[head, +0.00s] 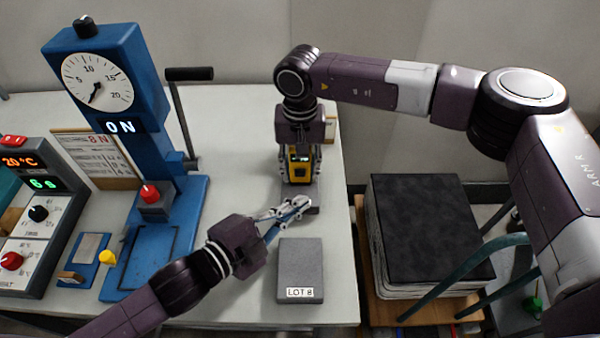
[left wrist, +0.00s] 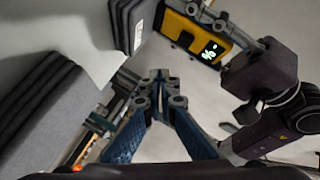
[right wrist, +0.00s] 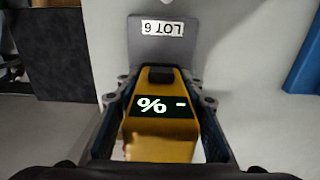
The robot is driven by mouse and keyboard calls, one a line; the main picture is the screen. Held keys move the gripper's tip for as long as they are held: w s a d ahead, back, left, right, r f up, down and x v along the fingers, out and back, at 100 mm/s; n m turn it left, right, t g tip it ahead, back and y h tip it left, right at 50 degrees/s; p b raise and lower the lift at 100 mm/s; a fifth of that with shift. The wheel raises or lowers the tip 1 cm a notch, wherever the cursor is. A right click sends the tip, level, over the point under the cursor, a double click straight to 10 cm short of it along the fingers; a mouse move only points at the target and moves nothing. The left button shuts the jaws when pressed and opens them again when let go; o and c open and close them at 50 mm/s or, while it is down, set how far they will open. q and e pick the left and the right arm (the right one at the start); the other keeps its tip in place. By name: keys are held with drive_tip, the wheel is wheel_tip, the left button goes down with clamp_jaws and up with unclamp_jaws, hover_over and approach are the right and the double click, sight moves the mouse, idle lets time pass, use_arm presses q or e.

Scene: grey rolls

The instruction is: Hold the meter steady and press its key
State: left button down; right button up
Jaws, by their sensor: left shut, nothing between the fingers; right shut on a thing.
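The yellow meter (head: 299,165) stands at the far middle of the table, over a grey piece. In the right wrist view the meter (right wrist: 155,145) has a lit display reading "% -" and a dark block, maybe its key (right wrist: 160,75), at the far end. My right gripper (right wrist: 160,90) is shut on the meter's sides. My left gripper (head: 302,206) is shut and empty, just in front of the meter and apart from it. In the left wrist view the meter (left wrist: 200,35) is up and right of the left fingertips (left wrist: 160,78).
A grey stack labelled LOT 8 (head: 301,262) lies in front of the left gripper. A blue press with a dial (head: 115,75) and a control box (head: 30,215) stand left. A dark stack (head: 425,230) is beyond the table's right edge.

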use_arm(q)
drive_tip(key=shift+w, duration=2.1)
drive_tip(key=shift+w, duration=0.4)
drive_tip(key=shift+w, duration=0.55)
idle(0.6)
drive_tip(key=shift+s, duration=1)
drive_tip(key=shift+s, duration=0.1)
drive_tip(key=shift+s, duration=2.4)
